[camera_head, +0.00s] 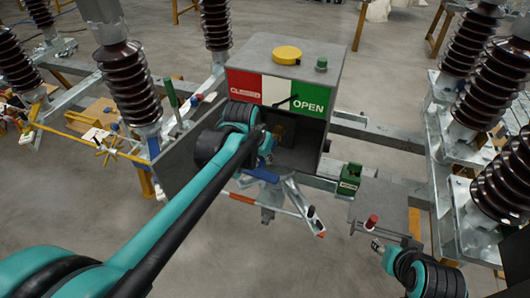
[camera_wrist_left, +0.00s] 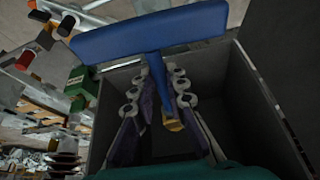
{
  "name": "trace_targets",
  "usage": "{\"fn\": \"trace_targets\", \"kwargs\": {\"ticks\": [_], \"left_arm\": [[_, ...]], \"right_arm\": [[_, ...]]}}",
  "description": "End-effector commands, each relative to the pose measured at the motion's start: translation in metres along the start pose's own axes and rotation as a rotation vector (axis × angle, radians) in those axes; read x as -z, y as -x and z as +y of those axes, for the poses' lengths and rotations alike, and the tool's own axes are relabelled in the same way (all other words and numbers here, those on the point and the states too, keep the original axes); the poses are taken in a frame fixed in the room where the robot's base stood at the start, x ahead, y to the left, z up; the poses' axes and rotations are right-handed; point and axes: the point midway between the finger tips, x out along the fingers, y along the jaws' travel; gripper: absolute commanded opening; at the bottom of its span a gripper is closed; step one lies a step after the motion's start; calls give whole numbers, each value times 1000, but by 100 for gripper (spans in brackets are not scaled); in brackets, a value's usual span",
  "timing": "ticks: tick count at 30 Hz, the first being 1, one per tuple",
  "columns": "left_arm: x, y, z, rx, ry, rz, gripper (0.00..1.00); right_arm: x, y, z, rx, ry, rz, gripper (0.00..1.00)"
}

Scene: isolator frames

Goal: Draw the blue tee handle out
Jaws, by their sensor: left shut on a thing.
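The blue tee handle (camera_wrist_left: 150,35) fills the upper part of the left wrist view, with its crossbar slightly tilted and its stem running down between my left fingers. In the head view a blue part of it (camera_head: 262,174) shows below the end of my left arm, at the open front of the grey cabinet (camera_head: 325,75). My left gripper (camera_wrist_left: 161,88) is shut on the stem, just under the crossbar. The stem's lower end is near a yellow-brown part inside the cabinet. My right gripper (camera_head: 377,246) is at the lower right, away from the handle; its fingers are too small to read.
The cabinet's front panel carries a red, white and green CLOSED/OPEN sign (camera_head: 276,91). A green box (camera_head: 351,179) and a red-topped part (camera_head: 372,221) stand right of the cabinet. A red-and-white rod (camera_head: 270,206) lies below it. Brown ribbed insulators (camera_head: 130,84) flank both sides.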

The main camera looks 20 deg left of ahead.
Motion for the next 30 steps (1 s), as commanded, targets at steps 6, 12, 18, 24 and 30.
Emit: {"fn": "trace_targets", "kwargs": {"ticks": [6, 12, 18, 24, 30], "left_arm": [[-10, 6, 1, 0, 0, 1, 0], [-19, 10, 2, 1, 0, 2, 0], [-29, 15, 2, 1, 0, 2, 0], [-38, 19, 3, 1, 1, 2, 0], [-47, 23, 4, 1, 1, 2, 0]], "right_arm": [[3, 4, 0, 0, 0, 0, 40], [6, 8, 0, 0, 0, 0, 40], [8, 11, 0, 0, 0, 0, 40], [11, 15, 0, 0, 0, 0, 40], [13, 19, 0, 0, 0, 0, 40]]}}
